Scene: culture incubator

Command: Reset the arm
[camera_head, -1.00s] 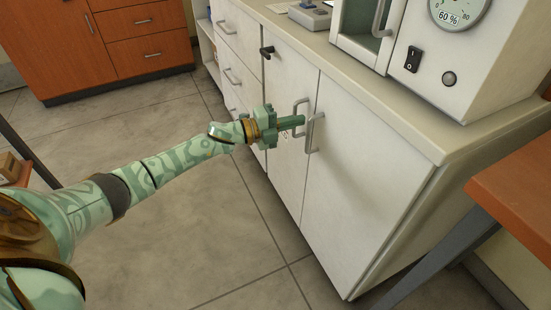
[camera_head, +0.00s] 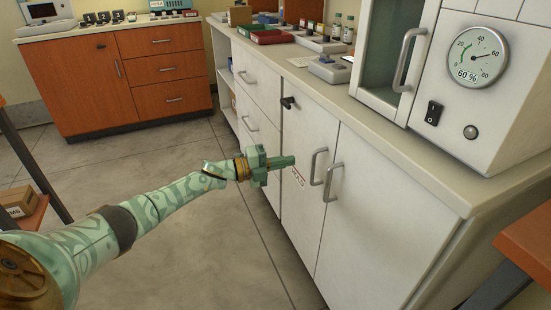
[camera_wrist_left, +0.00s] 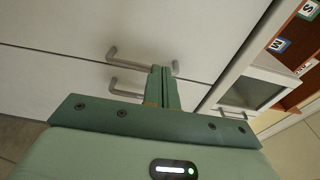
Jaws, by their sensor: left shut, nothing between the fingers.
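My left arm reaches in from the left in the head view, with its green left gripper (camera_head: 284,162) in front of the white cabinet (camera_head: 385,215). The gripper's fingers are together with nothing between them. The gripper is left of the two cabinet door handles (camera_head: 323,175) and looks clear of them. In the left wrist view the shut fingers (camera_wrist_left: 163,85) point toward the cabinet front, with the two handles (camera_wrist_left: 127,76) just left of them in the picture. The cabinet doors look closed. My right gripper is not in view.
An incubator with a dial gauge (camera_head: 475,55) stands on the counter at the right. Boxes and bottles (camera_head: 335,35) sit at the counter's far end. A brown drawer cabinet (camera_head: 125,75) stands at the back left. The floor (camera_head: 190,255) left of the white cabinet is clear.

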